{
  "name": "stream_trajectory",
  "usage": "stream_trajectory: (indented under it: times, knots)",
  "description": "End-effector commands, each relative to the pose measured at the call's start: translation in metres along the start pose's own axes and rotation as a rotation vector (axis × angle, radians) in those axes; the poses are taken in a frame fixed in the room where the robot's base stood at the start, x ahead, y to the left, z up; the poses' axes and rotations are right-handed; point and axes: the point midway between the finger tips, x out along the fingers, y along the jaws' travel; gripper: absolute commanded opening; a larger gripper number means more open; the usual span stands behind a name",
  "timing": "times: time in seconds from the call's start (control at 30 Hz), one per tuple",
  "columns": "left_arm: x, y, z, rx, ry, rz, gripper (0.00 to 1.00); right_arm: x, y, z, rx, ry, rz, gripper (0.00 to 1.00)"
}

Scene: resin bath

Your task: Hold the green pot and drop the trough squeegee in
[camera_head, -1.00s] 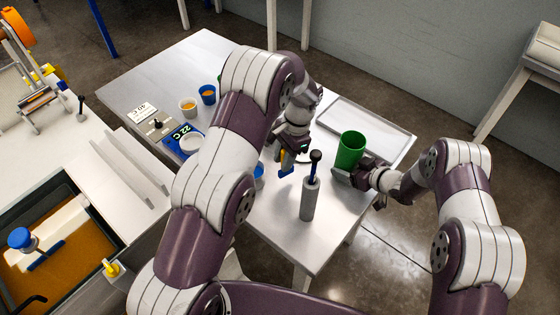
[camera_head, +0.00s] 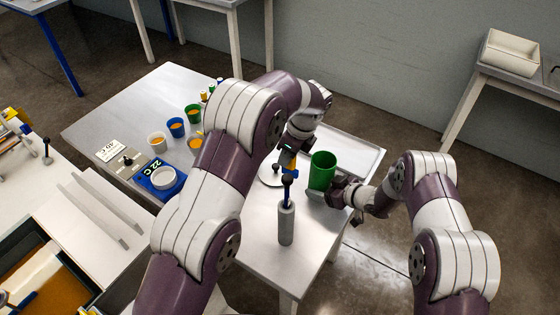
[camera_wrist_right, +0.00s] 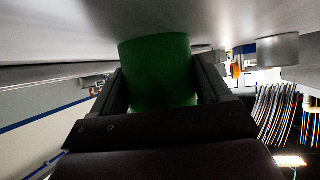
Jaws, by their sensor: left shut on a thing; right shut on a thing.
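The green pot (camera_head: 322,170) stands upright on the metal table, its open top facing up. My right gripper (camera_head: 336,189) is shut on its lower right side. In the right wrist view the green pot (camera_wrist_right: 160,72) fills the space between the two fingers (camera_wrist_right: 163,95). My left gripper (camera_head: 290,152) is shut on the trough squeegee (camera_head: 291,167), a small yellow and blue piece hanging below the fingers. The squeegee is left of the pot's rim, apart from it in the picture. Its lower end is partly hidden behind a dark knob.
A grey cylinder (camera_head: 286,225) with a blue dark-knobbed handle stands in front of the left gripper. A shallow tray (camera_head: 362,150) lies behind the pot. Several small cups, including a blue one (camera_head: 176,127), and a scale (camera_head: 160,177) stand on the left.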

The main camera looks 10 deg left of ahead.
Motion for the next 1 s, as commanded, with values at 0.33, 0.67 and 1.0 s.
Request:
stream_trajectory:
  times: [0.33, 0.67, 1.0]
  knots:
    - [-0.029, -0.021, -0.012, 0.354, 0.0, -0.103, 0.0, 0.0, 0.0, 0.0, 0.0, 0.0, 0.0, 0.57]
    - [-0.088, -0.059, -0.043, 1.034, -0.001, -0.295, 0.0, 0.0, 0.0, 0.0, 0.0, 0.0, 0.0, 0.57]
    - [-0.092, -0.067, -0.055, 1.2, 0.0, -0.338, 0.0, 0.0, 0.0, 0.0, 0.0, 0.0, 0.0, 0.57]
